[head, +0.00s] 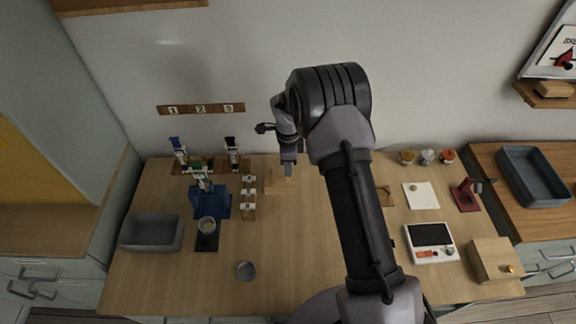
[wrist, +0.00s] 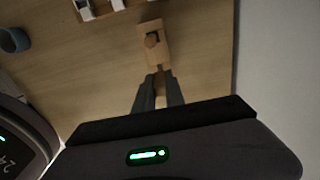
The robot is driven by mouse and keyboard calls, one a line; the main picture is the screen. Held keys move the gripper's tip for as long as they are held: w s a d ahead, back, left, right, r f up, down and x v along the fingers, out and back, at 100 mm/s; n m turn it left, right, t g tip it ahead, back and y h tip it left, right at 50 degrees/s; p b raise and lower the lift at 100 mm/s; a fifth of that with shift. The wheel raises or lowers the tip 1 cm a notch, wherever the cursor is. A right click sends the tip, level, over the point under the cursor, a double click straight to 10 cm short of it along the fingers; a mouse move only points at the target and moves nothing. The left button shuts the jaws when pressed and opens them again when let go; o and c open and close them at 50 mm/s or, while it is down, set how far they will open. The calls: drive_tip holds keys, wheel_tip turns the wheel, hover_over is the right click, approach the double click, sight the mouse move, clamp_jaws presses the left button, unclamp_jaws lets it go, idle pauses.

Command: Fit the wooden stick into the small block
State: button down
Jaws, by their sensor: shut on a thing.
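The small light-wood block (head: 275,186) sits near the back of the table, directly under my gripper in the head view. My gripper (head: 289,168) points down over its right part. In the wrist view my gripper (wrist: 159,84) is shut on a thin wooden piece, apparently the stick, which the fingers mostly hide. The block (wrist: 148,24) lies just beyond the fingertips there, with a darker brown spot on its face. I cannot tell whether this spot is an opening or wood standing in it, nor whether the stick touches the block.
Left of the block stand a rack with white pieces (head: 249,192) and a blue stand (head: 211,203). The wall is close behind. The table in front of the block is clear.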

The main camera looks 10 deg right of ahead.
drive_tip(key=shift+f+b, duration=0.65)
drive_tip(key=shift+f, duration=0.5)
drive_tip(key=c, duration=1.3)
unclamp_jaws()
drive_tip(key=shift+r+p, duration=1.1)
drive_tip(key=shift+r, duration=1)
drive_tip(key=shift+s+r, duration=0.2)
drive_tip(key=shift+r, duration=0.35)
drive_tip(key=shift+w+r+p, duration=0.2)
drive_tip(key=shift+r+p, duration=0.05)
drive_tip(key=shift+p, duration=0.15)
wheel_tip(320, 180, up, 17)
drive_tip(key=p, duration=0.3)
drive_tip(key=shift+s, duration=0.15)
